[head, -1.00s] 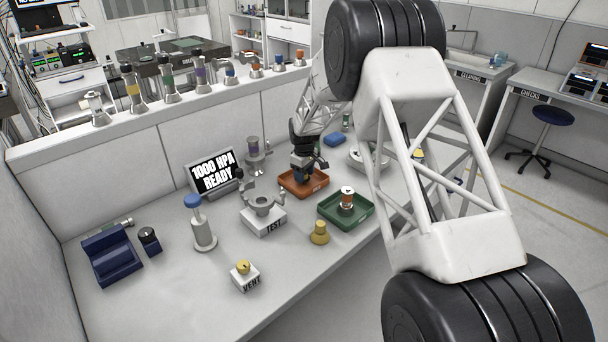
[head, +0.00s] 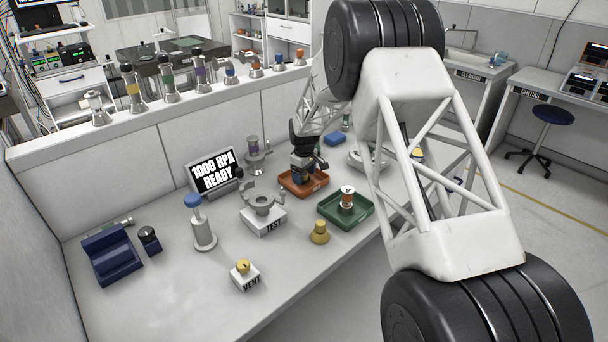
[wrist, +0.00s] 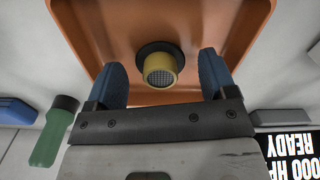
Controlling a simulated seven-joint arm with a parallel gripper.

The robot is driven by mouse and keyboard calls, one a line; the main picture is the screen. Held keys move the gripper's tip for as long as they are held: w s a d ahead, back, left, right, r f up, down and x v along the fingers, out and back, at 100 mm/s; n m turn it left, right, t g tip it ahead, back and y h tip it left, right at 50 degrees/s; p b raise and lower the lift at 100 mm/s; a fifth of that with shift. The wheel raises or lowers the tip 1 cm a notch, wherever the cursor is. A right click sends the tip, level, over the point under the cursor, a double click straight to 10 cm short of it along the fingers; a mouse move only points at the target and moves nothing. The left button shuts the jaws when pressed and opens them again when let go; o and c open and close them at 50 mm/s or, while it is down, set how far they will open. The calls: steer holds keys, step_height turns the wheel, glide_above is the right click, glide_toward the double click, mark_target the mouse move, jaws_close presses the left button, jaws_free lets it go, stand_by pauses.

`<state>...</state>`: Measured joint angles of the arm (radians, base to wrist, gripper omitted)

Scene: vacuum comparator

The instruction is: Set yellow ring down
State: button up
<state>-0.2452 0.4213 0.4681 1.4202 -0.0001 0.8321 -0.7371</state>
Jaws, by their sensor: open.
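The yellow ring (wrist: 160,68), with a grey mesh face and a dark band around its base, is in the orange tray (wrist: 235,20) and appears to rest on its floor. My gripper (wrist: 162,80) is open, with one blue finger on each side of the ring and a visible gap at both sides. In the head view my gripper (head: 306,178) is low over the orange tray (head: 292,190), and the ring is hidden there.
A green tray (head: 362,218) holding an orange-banded part (head: 347,194) stands just in front. The TEST stand (head: 265,220) is to the left, with a brass-coloured piece (head: 319,232) nearer the edge.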

mark_target(304, 174)
step_height(304, 174, up, 12)
stand_by(0.7)
steer(key=shift+r, duration=0.1)
stand_by(0.3)
stand_by(0.4)
steer(key=s+d+r+m, duration=0.2)
steer(key=s+d+r, duration=0.35)
steer(key=s, duration=0.35)
steer(key=s+d+r+m+t, duration=0.15)
steer(key=s+d+r, duration=0.25)
steer(key=s+r, duration=0.4)
steer(key=s+d+r+m, duration=0.2)
steer(key=s+d+r, duration=0.35)
steer(key=s, duration=0.45)
steer(key=s+d+f+m, duration=0.1)
steer(key=s+d+m, duration=0.2)
steer(key=s, duration=1.3)
steer(key=s+d+f+m+t, duration=0.1)
steer(key=s+d+m, duration=0.2)
steer(key=s, duration=1.4)
steer(key=shift+s+d, duration=0.15)
steer(key=shift+d, duration=0.8)
